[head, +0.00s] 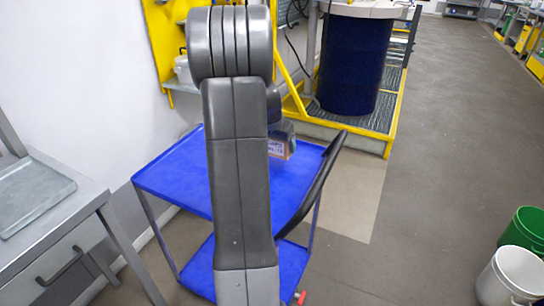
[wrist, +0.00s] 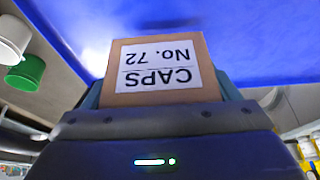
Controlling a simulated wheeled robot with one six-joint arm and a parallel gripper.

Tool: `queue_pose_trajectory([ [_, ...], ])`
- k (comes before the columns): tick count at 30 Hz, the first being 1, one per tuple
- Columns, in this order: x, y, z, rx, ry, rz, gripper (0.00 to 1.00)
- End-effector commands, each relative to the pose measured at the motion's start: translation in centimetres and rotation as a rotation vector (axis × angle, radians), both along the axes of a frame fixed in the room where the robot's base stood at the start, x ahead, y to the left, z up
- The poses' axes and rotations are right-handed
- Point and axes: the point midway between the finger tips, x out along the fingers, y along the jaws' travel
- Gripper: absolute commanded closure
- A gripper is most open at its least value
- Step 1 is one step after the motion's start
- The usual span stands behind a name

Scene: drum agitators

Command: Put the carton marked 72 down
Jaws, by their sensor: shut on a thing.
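The carton marked 72 (wrist: 160,68) is a small brown box with a white label that reads CAPS No. 72, upside down in the wrist view. My gripper (wrist: 162,98) is shut on it, with a finger on each side. In the head view the carton (head: 278,149) shows just right of my arm, below my gripper (head: 282,130), over the blue top of a cart (head: 172,172). The blue top also fills much of the wrist view (wrist: 260,35). My arm hides part of the cart top. I cannot tell whether the carton touches it.
The cart has a black handle (head: 318,185) on its right and a lower blue shelf. A grey table with a metal tray (head: 35,200) stands at left. A dark blue drum (head: 352,65) stands behind in a yellow frame. White (head: 510,275) and green (head: 525,230) buckets stand at right.

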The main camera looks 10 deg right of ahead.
Motion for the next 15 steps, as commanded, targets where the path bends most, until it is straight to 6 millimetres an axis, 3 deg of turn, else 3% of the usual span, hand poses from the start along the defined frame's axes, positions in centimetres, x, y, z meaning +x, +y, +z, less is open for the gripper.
queue_pose_trajectory([
  [9,0.0,0.0,-3.6,0.000,0.001,0.000,0.46],
  [15,0.0,0.0,-4.0,0.000,-0.002,-0.001,0.46],
])
